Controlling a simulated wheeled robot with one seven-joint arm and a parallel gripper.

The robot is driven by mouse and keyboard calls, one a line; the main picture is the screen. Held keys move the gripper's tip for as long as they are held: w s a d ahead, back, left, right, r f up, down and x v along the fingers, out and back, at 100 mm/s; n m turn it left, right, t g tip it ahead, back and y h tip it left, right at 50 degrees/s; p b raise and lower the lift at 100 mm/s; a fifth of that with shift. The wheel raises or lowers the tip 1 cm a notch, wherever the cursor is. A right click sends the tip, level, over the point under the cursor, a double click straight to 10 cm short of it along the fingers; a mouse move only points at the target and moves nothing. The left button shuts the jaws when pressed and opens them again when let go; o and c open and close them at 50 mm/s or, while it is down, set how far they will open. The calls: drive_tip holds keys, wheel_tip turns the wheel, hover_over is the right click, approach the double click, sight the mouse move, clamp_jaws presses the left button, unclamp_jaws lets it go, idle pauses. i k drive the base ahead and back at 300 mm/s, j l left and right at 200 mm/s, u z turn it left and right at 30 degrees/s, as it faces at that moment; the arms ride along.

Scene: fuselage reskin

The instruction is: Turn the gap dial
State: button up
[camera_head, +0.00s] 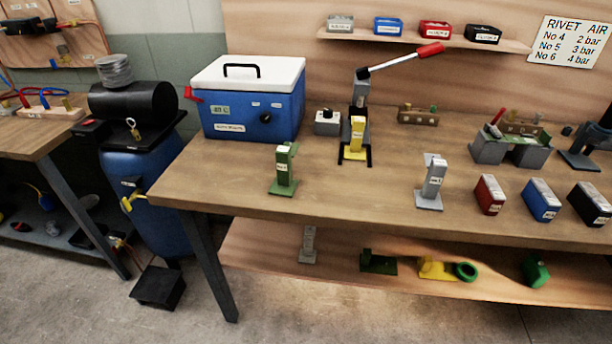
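I cannot tell for sure which thing is the gap dial. A small grey box (327,123) with a black knob on top stands on the workbench, left of the lever press. The lever press (360,95) has a raised arm with a red handle and a yellow labelled block at its front. A blue cooler-like box (250,105) with a white lid also carries a round black knob (265,117) on its front. Markings on both knobs are too small to read. My gripper is not in view.
Green (284,170) and grey (432,184) labelled stands are near the front edge of the workbench (350,200). Red, blue and black blocks (541,200) stand at right. A shelf (455,39) holds small bins. A blue barrel (155,190) stands left of the bench.

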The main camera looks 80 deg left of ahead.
sight(328, 113)
drive_tip(key=u, duration=2.75)
